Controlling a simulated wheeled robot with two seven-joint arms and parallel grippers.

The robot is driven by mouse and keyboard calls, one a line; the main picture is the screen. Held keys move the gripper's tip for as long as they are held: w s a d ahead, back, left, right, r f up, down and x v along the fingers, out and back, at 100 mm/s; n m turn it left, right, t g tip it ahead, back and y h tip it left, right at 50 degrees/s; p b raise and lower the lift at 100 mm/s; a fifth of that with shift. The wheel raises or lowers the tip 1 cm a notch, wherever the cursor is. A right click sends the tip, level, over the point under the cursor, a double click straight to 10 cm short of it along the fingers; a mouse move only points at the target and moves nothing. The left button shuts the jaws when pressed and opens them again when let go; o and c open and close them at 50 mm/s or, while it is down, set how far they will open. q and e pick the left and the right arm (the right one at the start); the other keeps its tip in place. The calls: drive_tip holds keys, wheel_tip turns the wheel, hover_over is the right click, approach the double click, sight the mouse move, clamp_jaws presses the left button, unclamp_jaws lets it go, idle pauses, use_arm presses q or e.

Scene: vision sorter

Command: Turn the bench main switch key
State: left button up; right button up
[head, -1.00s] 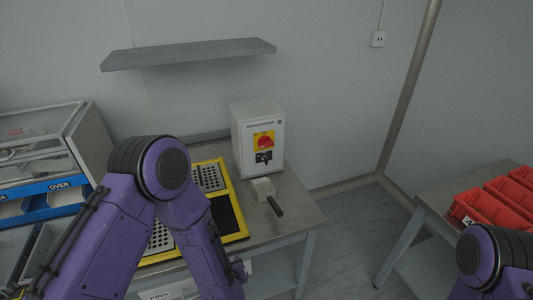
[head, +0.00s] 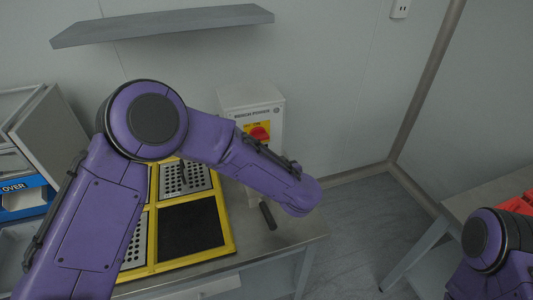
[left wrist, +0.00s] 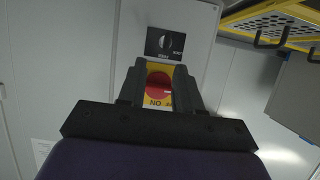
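The white bench power box (head: 245,97) stands on the bench. Its red knob (head: 260,132) on a yellow plate shows just above my left forearm in the head view. The knob (left wrist: 159,84) also shows in the left wrist view, between the fingers of my left gripper (left wrist: 160,68). That gripper is open, and I cannot tell whether it touches the box. The black key switch plate (left wrist: 165,43) with its round dial lies beyond the fingertips in the left wrist view. My forearm hides it in the head view. My right gripper is out of view.
A yellow-framed tray (head: 230,235) with perforated plates and a black pad lies on the bench. A grey shelf (head: 165,26) hangs above. Red bins (head: 522,205) stand at the right.

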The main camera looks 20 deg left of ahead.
use_arm(q)
drive_tip(key=x, duration=0.5)
drive_tip(key=a+x, duration=0.1)
drive_tip(key=x, duration=0.2)
drive_tip(key=shift+s+a+r+p, duration=0.1)
drive_tip(key=shift+s+r+p, duration=0.1)
drive_tip(key=shift+p, duration=0.15)
drive_tip(key=shift+w+f, duration=0.1)
drive_tip(key=shift+f, duration=0.05)
clamp_jaws()
